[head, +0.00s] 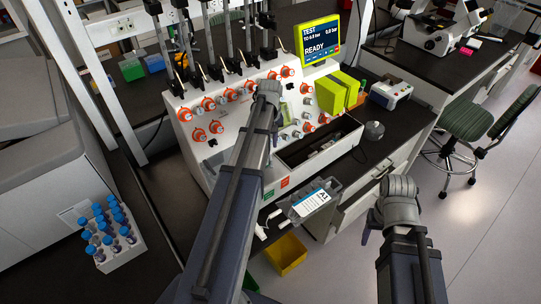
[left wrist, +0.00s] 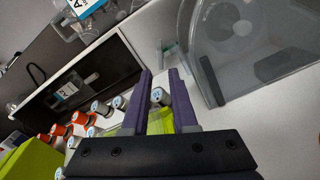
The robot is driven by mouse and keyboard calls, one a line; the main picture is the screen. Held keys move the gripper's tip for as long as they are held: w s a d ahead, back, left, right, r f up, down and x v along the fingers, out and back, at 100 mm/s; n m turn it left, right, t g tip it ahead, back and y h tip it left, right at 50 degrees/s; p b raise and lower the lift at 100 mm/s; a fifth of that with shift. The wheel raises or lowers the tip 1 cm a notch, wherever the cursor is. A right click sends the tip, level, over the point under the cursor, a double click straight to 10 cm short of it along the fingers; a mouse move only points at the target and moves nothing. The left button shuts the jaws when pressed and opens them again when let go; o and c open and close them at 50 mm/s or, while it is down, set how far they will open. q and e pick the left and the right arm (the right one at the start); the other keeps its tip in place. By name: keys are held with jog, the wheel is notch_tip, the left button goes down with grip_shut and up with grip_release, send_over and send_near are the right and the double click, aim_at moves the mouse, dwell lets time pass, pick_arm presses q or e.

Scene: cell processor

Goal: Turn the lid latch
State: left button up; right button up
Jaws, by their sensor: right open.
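The white cell processor (head: 232,125) stands on the bench in the head view, its front covered with orange-ringed and grey knobs. My left arm reaches across it, hiding part of the front. In the left wrist view my left gripper (left wrist: 160,72) has its two purple fingers apart, with a grey-capped knob (left wrist: 160,97) showing between them; I cannot tell whether they touch. A clear lid (left wrist: 238,38) fills the upper right, with a dark strip (left wrist: 211,82) at its left edge. I cannot tell which part is the latch. My right gripper (head: 366,234) hangs right of the machine, away from it.
A lit screen (head: 321,40) reads READY. Lime-green blocks (head: 338,90) stand at the machine's right side. A labelled clear bag (head: 312,200) hangs at the front, above a yellow bin (head: 286,254). A rack of blue-capped tubes (head: 118,250) is lower left.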

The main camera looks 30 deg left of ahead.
aim_at(271, 161)
pick_arm(q)
notch_tip(271, 161, down, 8)
jog(key=b, duration=0.7)
jog(key=shift+r, duration=0.2)
grip_shut()
